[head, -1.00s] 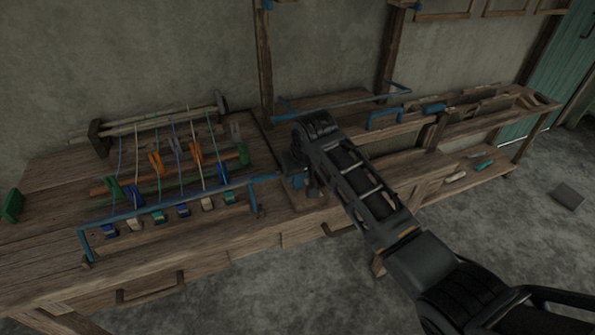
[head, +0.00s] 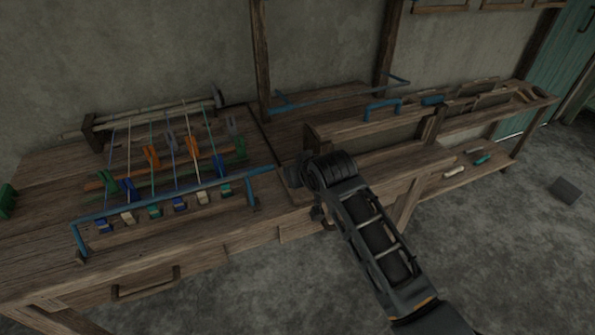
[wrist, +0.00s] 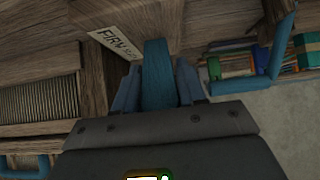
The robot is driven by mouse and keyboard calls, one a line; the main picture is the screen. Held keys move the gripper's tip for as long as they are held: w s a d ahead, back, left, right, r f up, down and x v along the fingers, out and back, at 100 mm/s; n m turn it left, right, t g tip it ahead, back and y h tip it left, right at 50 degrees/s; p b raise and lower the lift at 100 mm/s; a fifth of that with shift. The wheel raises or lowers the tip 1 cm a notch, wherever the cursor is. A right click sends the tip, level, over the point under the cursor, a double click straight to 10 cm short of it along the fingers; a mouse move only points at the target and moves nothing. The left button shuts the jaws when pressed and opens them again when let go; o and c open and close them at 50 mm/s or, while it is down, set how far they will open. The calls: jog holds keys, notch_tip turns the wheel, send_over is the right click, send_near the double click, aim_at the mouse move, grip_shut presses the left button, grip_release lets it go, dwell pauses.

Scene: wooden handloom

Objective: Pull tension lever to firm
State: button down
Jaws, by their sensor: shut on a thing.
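The blue tension lever (wrist: 158,72) stands between my gripper's fingers in the wrist view. My gripper (wrist: 157,88) is shut on it, with a finger on each side. A pale label reading FIRM (wrist: 115,44) lies just left of the lever's far end; smaller lettering beside it is partly hidden. In the head view my arm's end is at the bench front, right of the loom (head: 170,210). It hides the lever and the gripper's fingertips there.
A blue rail (head: 165,198) crosses the front of the loom, with colored clips and threads behind it. A wooden trough (head: 460,118) with a blue handle (head: 382,108) extends to the right. Colorful items (wrist: 235,65) show at the wrist view's right. Floor is open in front.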

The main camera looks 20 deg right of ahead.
jog(key=shift+r, duration=0.1)
jog(key=c, duration=1)
grip_release()
jog(key=v, duration=0.7)
jog(key=shift+s+r, duration=0.2)
jog(key=shift+s, duration=0.1)
